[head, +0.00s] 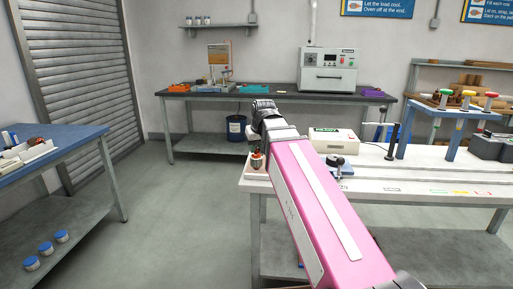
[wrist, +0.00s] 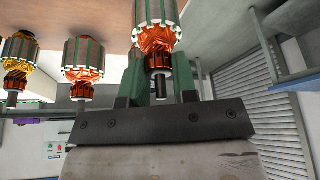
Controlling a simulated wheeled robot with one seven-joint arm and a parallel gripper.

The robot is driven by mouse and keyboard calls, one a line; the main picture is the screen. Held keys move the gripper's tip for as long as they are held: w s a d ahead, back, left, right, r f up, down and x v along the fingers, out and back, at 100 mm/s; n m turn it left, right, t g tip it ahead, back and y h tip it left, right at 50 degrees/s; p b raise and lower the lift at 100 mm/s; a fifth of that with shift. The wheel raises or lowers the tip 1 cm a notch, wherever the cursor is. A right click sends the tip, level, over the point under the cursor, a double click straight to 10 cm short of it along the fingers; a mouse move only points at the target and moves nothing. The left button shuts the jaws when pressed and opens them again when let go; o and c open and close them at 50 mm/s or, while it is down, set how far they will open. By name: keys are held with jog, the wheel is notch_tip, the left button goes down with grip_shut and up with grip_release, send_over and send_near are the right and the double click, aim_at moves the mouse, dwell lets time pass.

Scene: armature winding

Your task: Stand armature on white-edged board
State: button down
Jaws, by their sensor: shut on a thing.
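In the wrist view, which looks upside down, my gripper (wrist: 159,84) has its green fingers shut on the shaft end of an armature (wrist: 156,38) with copper windings and a green-and-white slotted core. The armature's far end is cut off by the frame edge, so I cannot tell if it touches the board. A brown board (wrist: 100,14) with a pale edge fills the top. Two similar armatures (wrist: 84,60) (wrist: 18,58) stand on it beside the held one. In the head view, a small copper-red armature (head: 257,160) shows at the white table's left corner below my wrist; my fingers are mostly hidden there.
The white table (head: 420,172) carries a pale box (head: 333,140), a dark clamp-like fixture (head: 338,163) and a black stand (head: 392,140). A blue table (head: 70,144) stands left and a dark bench (head: 200,92) behind. Open floor (head: 185,215) lies between.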

jog(key=c, duration=0.8)
grip_release()
jog(key=shift+v, duration=5.35)
jog(key=shift+s, duration=0.1)
